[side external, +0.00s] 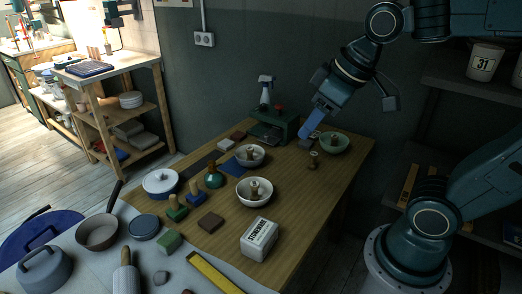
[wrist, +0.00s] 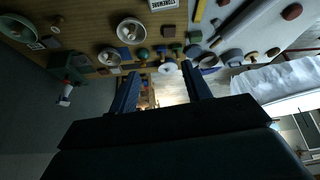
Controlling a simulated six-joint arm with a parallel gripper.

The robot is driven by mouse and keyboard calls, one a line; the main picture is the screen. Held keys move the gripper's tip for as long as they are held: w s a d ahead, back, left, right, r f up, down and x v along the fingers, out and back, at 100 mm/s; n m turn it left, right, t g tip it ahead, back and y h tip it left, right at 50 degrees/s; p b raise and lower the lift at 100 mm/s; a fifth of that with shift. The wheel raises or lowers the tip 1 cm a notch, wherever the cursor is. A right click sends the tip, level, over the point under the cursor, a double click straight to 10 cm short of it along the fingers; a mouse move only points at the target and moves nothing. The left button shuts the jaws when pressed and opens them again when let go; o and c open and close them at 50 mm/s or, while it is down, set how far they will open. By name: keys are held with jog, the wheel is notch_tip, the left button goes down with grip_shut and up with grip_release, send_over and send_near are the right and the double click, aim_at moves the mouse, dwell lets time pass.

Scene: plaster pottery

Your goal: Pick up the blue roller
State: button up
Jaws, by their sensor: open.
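A small blue block-like tool with a wooden handle (side external: 195,197) stands on the wooden table, beside a similar green one (side external: 177,210). It is the closest match I see to the blue roller, but its shape is too small to be sure. My gripper (side external: 306,136) is above the far right part of the table, near the green bowl, well apart from the blue tool. In the wrist view my two fingers (wrist: 160,68) are spread with nothing between them close up. A pale rolling pin (side external: 125,279) lies at the front left.
A white bowl (side external: 254,199), another bowl (side external: 250,160) and a green bowl (side external: 334,145) stand on the table. A STONEWARE block (side external: 259,240), a green bottle (side external: 214,180) and a white lidded pot (side external: 160,187) are nearby. A spray bottle (side external: 265,92) stands near the wall.

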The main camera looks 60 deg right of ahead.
jog(key=w+f+n, duration=0.2)
jog(key=w, duration=1)
jog(key=n+g+y, duration=0.1)
jog(key=n+y, duration=0.3)
jog(key=n, duration=0.1)
send_over(195, 181)
jog(key=s+d, duration=0.4)
notch_tip(195, 181, down, 22)
jog(key=shift+w+f, duration=0.2)
jog(key=shift+f, duration=0.05)
jog(key=shift+a+f, duration=0.1)
jog(key=shift+f, duration=0.05)
jog(key=shift+x, duration=4.15)
jog(key=shift+f, duration=0.1)
jog(key=shift+x, duration=2.5)
